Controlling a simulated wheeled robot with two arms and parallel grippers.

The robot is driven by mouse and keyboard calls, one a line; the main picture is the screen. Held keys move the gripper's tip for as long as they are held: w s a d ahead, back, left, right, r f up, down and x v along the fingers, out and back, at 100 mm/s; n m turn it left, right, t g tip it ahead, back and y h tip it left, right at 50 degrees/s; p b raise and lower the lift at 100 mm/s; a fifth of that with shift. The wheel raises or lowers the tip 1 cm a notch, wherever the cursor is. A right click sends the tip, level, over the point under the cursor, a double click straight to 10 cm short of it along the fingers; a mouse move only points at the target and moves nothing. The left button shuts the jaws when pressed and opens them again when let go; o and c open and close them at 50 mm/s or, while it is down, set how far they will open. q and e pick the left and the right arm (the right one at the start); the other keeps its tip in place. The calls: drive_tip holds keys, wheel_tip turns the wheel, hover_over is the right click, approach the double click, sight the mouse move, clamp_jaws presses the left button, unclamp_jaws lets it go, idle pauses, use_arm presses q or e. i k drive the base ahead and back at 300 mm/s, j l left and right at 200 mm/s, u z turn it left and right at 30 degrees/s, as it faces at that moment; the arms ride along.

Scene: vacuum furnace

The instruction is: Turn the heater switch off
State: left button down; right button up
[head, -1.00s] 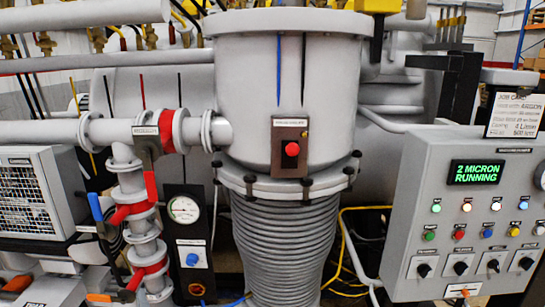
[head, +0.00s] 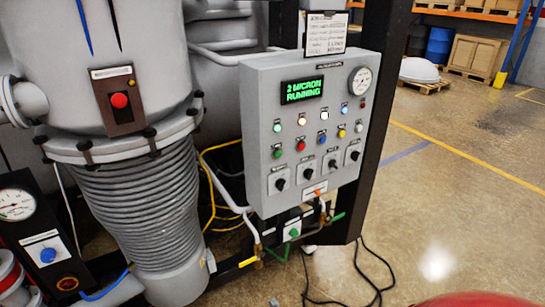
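The grey control panel (head: 262,150) stands in the middle of the head view. Its green display (head: 303,90) reads "2 MICRON RUNNING". Several black rotary switches sit in a row along its lower part, from the leftmost switch (head: 280,184) to the rightmost switch (head: 354,155). Their labels are too small to read, so I cannot tell which one is the heater switch. Neither of my grippers is in view.
Coloured buttons fill the panel's middle, with a round gauge (head: 360,81) at upper right. The ribbed furnace column (head: 140,215) stands left of the panel. Black cables (head: 375,275) lie on the floor below. Open floor (head: 450,200) extends to the right.

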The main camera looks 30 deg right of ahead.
sight(308, 173)
drive_tip(key=z, duration=1.25)
